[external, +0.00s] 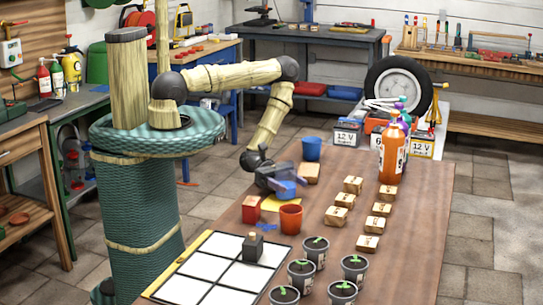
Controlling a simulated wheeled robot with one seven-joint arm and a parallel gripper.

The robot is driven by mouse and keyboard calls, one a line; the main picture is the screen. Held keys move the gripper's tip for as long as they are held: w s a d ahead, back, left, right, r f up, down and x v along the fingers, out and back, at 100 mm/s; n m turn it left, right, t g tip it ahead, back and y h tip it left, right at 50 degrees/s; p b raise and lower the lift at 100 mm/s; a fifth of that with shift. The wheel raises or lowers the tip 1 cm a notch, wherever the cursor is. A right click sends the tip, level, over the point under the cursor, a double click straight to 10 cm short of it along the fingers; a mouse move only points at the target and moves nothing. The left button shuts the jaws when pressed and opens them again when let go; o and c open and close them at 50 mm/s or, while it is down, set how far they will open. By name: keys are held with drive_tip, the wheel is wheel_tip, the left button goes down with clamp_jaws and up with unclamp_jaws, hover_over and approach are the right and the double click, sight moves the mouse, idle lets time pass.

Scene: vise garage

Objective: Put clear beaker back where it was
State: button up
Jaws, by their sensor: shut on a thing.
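No other clear beaker can be made out on the table.
Several wooden blocks (335,216), potted seedlings (315,250), a white grid board (215,265) and an orange bottle (391,155) take up other table space.

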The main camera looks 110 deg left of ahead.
drive_tip(key=shift+f, duration=0.1)
drive_tip(key=o, duration=1.1)
drive_tip(key=shift+s+a, duration=0.15)
drive_tip(key=shift+s, duration=0.05)
drive_tip(key=p+v, duration=0.1)
drive_tip(key=v, duration=1)
drive_tip(key=shift+s+a, duration=0.15)
drive_tip(key=shift+s, duration=0.05)
